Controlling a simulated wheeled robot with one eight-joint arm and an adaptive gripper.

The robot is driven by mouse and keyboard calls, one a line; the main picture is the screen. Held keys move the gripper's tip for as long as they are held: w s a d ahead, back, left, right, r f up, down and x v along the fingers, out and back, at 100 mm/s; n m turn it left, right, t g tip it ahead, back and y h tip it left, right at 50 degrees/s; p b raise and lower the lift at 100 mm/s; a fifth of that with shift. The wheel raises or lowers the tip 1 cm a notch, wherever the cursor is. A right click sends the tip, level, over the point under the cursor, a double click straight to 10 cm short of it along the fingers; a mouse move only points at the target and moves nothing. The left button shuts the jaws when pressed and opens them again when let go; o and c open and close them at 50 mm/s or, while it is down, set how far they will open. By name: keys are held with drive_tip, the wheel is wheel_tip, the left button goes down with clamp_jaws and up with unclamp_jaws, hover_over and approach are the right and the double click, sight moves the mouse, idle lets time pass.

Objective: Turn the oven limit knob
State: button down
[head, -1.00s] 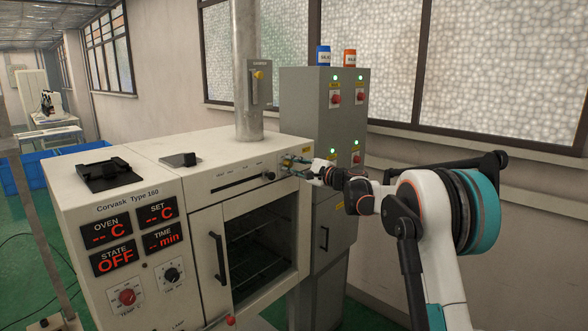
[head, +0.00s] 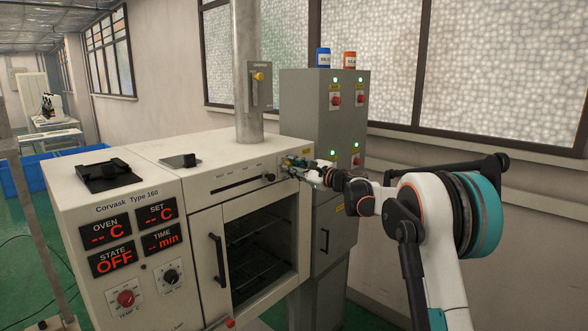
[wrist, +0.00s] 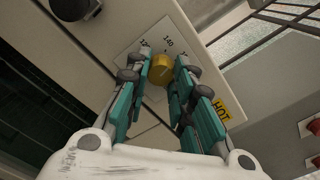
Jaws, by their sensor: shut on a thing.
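The oven limit knob (wrist: 162,70) is a small brass-yellow knob on a pale dial plate (wrist: 146,45) with printed numbers, seen in the wrist view. My gripper (wrist: 163,75) has its two teal fingers on either side of the knob and is shut on it. In the head view my gripper (head: 297,163) reaches the upper right of the oven's front (head: 208,190). There the fingers hide most of the knob.
A black knob (wrist: 86,6) sits left of the dial plate. A yellow HOT label (wrist: 221,110) is to the right. The oven door (head: 258,250) is below, and a grey cabinet (head: 300,105) with red switches stands behind.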

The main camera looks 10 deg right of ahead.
drive_tip(key=shift+f, duration=0.1)
drive_tip(key=c, duration=1.4)
unclamp_jaws()
drive_tip(key=shift+d, duration=0.1)
drive_tip(key=v, duration=1.2)
